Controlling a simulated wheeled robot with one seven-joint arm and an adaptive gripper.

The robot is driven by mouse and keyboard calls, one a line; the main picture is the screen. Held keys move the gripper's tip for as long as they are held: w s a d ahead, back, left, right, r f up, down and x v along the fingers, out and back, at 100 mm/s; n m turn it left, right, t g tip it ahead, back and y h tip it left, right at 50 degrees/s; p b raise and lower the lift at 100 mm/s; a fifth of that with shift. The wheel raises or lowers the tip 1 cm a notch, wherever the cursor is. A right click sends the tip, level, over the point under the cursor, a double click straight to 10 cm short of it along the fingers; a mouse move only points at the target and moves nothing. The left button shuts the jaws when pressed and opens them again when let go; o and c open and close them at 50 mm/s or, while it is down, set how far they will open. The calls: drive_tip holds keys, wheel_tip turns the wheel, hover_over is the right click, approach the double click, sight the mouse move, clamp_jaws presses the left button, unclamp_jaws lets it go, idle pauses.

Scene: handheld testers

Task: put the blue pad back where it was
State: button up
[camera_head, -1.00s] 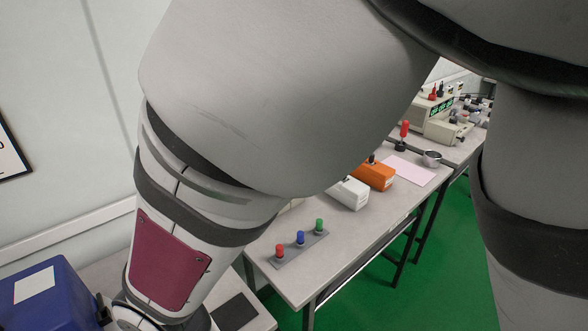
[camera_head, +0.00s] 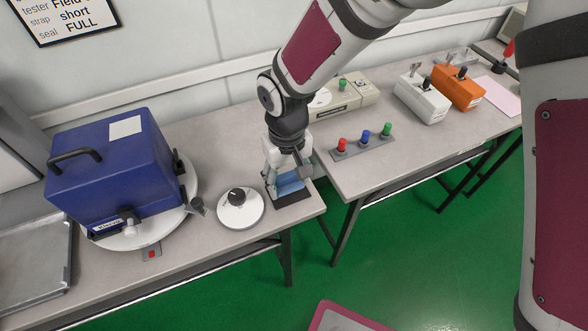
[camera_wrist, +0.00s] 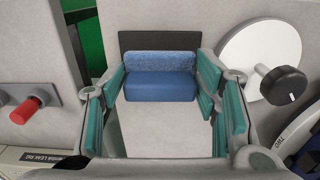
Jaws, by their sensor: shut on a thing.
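The blue pad (camera_head: 290,184) is between the fingers of my gripper (camera_head: 286,178), over the dark mat (camera_head: 293,200) at the right end of the left table. In the wrist view the pad (camera_wrist: 160,86) shows a lighter, fuzzy blue face and a smooth darker blue face. The teal-lined fingers of my gripper (camera_wrist: 160,92) are shut on its two sides. The dark mat (camera_wrist: 160,41) shows just beyond the pad in that view. I cannot tell whether the pad touches the mat.
A white disc with a black knob (camera_head: 240,207) stands close left of the mat. A blue tester (camera_head: 118,170) on a round white base is further left. A gap separates the tables. A strip with red, blue and green knobs (camera_head: 363,143) lies on the right table.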

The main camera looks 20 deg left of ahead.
sight(289, 176)
drive_tip(key=shift+f, duration=0.9)
drive_tip(key=shift+f, duration=0.2)
drive_tip(key=o, duration=1.2)
wheel_tip(289, 176, up, 12)
drive_tip(key=shift+r+p, duration=0.2)
drive_tip(key=shift+p, duration=0.4)
